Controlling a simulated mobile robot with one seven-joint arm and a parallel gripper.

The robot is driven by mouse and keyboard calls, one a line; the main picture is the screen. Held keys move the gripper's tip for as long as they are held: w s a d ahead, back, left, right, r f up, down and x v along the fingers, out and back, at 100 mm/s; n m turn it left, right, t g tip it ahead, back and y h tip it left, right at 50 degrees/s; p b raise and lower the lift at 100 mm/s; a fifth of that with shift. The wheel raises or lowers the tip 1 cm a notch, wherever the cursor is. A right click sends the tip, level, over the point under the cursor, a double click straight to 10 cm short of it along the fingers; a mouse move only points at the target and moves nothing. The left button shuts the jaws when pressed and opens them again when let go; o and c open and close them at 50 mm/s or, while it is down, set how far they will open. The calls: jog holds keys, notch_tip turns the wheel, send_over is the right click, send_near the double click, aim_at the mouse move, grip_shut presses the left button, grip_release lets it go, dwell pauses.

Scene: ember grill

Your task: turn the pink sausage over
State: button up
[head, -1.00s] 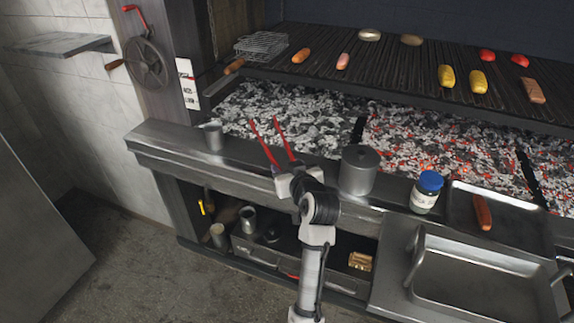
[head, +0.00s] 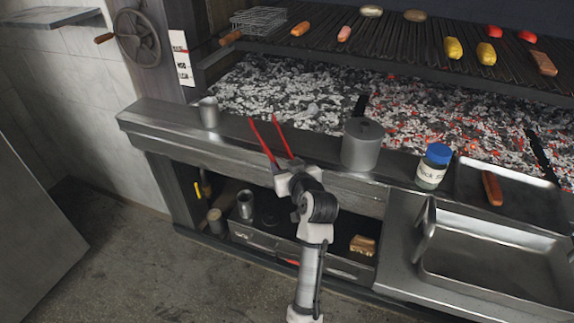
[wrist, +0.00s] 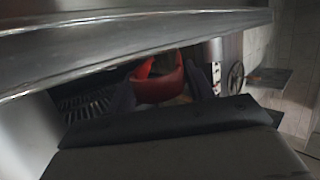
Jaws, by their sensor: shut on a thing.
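The pink sausage (head: 344,34) lies on the dark grill bars at the back, right of an orange sausage (head: 300,28). My gripper (head: 287,180) is shut on red tongs (head: 262,143), low over the front ledge and well short of the pink sausage. The two red arms of the tongs point away from me, spread apart, toward the coals. In the wrist view a red part of the tongs (wrist: 158,86) shows between the dark fingers. The pink sausage cannot be made out in the wrist view.
A lidded pot (head: 362,145), a metal cup (head: 209,112) and a blue-lidded jar (head: 433,167) stand on the ledge. A tray (head: 525,205) holds another sausage. Yellow and red food and a wire basket (head: 259,21) are on the grill, above glowing coals (head: 440,115).

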jog(key=o, duration=0.8)
jog(key=shift+c, duration=0.2)
jog(key=shift+s, duration=0.1)
jog(key=b+v, duration=0.2)
jog(key=v, duration=1.1)
jog(key=shift+s+r, duration=0.2)
jog(key=shift+s, duration=0.05)
